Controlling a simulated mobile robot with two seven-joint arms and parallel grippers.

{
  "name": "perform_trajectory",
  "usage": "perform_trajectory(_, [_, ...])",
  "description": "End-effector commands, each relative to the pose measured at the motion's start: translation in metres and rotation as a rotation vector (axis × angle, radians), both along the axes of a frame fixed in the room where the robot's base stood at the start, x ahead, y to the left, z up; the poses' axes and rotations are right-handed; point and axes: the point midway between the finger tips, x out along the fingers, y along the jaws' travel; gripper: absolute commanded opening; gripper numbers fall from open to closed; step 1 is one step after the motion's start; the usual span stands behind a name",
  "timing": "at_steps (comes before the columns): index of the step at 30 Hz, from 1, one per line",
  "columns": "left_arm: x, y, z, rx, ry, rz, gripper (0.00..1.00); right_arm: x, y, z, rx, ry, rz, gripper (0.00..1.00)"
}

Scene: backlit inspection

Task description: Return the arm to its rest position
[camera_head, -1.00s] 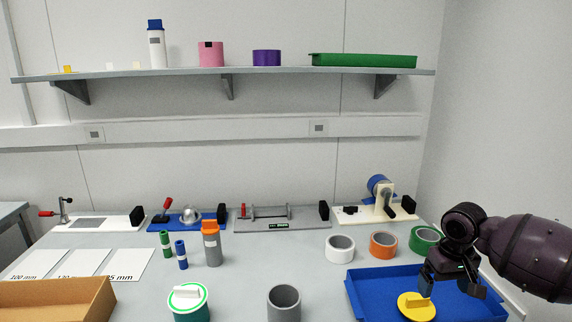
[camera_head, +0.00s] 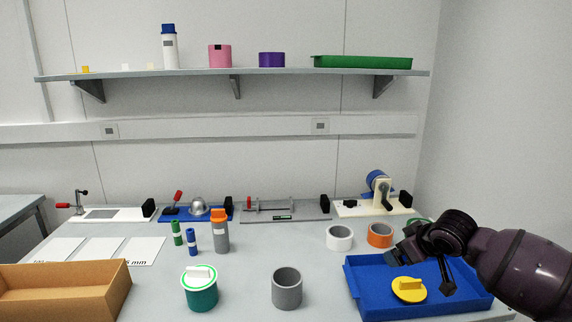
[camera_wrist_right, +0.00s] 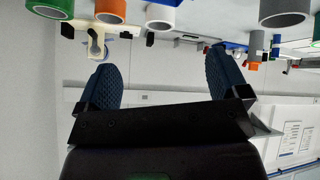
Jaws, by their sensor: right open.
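My right arm comes in from the right in the head view. Its gripper (camera_head: 420,270) is above the blue tray (camera_head: 362,305) and looks empty. In the right wrist view the two dark blue fingers of the gripper (camera_wrist_right: 165,85) stand wide apart with nothing between them. A yellow disc with a raised handle (camera_head: 409,290) lies in the blue tray, apart from the fingers. My left gripper is in neither view.
A white roll (camera_head: 339,238) and an orange roll (camera_head: 380,235) stand behind the tray. A green roll (camera_head: 420,224) is partly hidden by my arm. A grey cup (camera_head: 286,288) and a green lidded jar (camera_head: 200,290) stand left of the tray. A cardboard box (camera_head: 65,295) is at front left.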

Motion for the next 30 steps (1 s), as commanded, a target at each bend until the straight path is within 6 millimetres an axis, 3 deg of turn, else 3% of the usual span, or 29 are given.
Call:
perform_trajectory(1, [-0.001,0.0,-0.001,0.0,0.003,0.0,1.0,-0.003,0.015,-0.009,0.016,-0.06,0.044,0.93])
perform_trajectory(6, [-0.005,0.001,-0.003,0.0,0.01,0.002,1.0,-0.018,0.05,-0.028,0.056,-0.255,0.144,0.93])
perform_trajectory(13, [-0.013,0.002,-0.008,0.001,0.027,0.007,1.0,-0.06,0.072,-0.063,0.11,-0.444,0.172,0.93])
perform_trajectory(20, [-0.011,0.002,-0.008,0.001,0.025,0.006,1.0,-0.114,0.069,-0.103,0.138,-0.539,0.103,0.93])
perform_trajectory(30, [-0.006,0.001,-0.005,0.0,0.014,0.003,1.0,-0.215,0.038,-0.175,0.15,-0.49,-0.112,0.93])
